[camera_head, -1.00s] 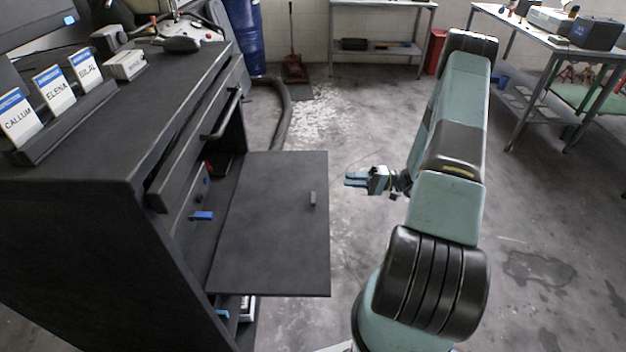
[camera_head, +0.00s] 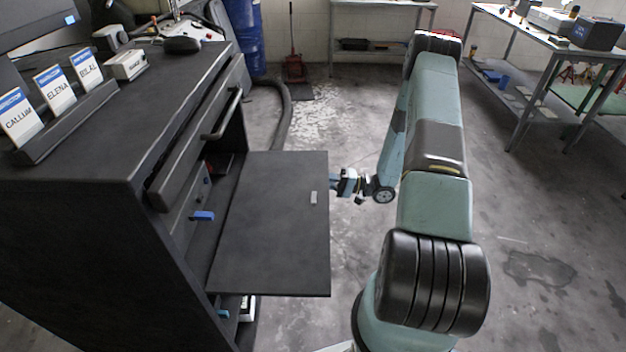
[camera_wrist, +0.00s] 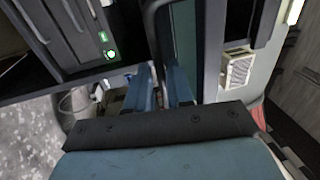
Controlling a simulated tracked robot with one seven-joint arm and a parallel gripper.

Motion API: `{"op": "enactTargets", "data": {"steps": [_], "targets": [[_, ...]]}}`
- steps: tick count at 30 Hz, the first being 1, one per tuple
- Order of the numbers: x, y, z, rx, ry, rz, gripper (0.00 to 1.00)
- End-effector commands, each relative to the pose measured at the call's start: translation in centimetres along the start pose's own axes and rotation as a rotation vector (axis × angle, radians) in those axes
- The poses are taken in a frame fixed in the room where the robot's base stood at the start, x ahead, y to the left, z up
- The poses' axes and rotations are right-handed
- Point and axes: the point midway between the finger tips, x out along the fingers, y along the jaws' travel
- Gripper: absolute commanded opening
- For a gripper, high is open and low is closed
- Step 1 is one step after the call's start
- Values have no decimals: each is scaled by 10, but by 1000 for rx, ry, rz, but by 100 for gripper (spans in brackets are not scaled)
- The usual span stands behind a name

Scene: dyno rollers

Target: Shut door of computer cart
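The computer cart (camera_head: 110,185) is dark and stands at the left of the head view. Its flat dark door (camera_head: 270,235) is open and sticks out to the right, with a small grey handle (camera_head: 313,198) near its free edge. My gripper (camera_head: 337,183) is just beyond the door's free edge, on the far side. Its fingertips are partly hidden behind the door there, and I cannot tell if they touch it. In the wrist view its two blue fingers (camera_wrist: 162,88) stand apart with nothing clearly held between them.
Above the door is a drawer with a bar handle (camera_head: 222,115). A blue item (camera_head: 203,216) shows inside the cart. A monitor, name cards and a mouse (camera_head: 182,45) are on top.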

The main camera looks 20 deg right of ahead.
Motion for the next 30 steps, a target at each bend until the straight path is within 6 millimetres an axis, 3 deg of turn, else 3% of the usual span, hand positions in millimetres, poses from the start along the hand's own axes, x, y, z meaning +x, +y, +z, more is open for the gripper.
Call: {"op": "enactTargets", "data": {"steps": [7,18,25,30], "targets": [[24,0,0,1,0,0,21],[28,0,0,1,0,0,21],[28,0,0,1,0,1,0],[27,1,0,1,0,2,0]]}}
